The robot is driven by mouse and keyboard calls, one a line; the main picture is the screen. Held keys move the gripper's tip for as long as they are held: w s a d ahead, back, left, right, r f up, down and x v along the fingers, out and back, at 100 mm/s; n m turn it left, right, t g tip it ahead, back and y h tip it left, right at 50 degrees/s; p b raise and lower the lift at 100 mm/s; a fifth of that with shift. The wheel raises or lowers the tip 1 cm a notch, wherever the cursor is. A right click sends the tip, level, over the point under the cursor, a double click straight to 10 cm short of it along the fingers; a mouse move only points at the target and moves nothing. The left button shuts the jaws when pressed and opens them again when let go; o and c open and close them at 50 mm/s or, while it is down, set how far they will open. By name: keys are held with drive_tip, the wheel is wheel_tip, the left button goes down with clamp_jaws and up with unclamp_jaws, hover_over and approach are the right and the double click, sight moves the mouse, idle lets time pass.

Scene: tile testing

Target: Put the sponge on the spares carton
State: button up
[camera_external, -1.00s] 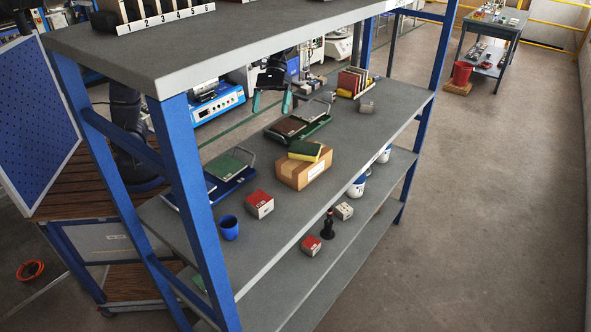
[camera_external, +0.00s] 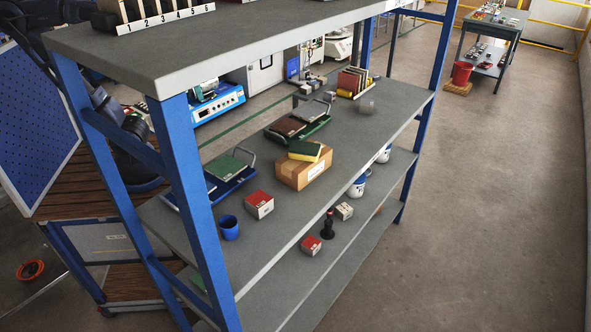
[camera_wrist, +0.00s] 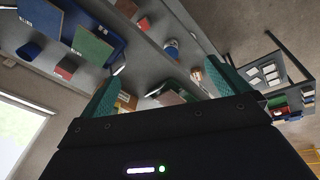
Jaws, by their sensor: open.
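The green and yellow sponge (camera_external: 305,151) lies on top of the brown spares carton (camera_external: 303,175) on the shelf's middle board, in the external view. It rests flat or nearly flat, towards the carton's far side, and nothing holds it. My gripper (camera_wrist: 170,70) shows in the wrist view with its two teal fingers wide apart and nothing between them. It is out of sight in the external view, where part of my arm (camera_external: 50,20) shows at the top left. In the wrist view I cannot clearly make out the sponge.
Blue posts (camera_external: 195,200) and the top board (camera_external: 250,45) frame the space.

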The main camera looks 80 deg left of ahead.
drive_tip(key=s+a+f+m+t+y, duration=0.1)
drive_tip(key=s+a+f+m+t, duration=0.1)
drive_tip(key=s, duration=0.4)
drive_tip(key=shift+s+a, duration=0.4)
drive_tip(key=shift+a, duration=0.5)
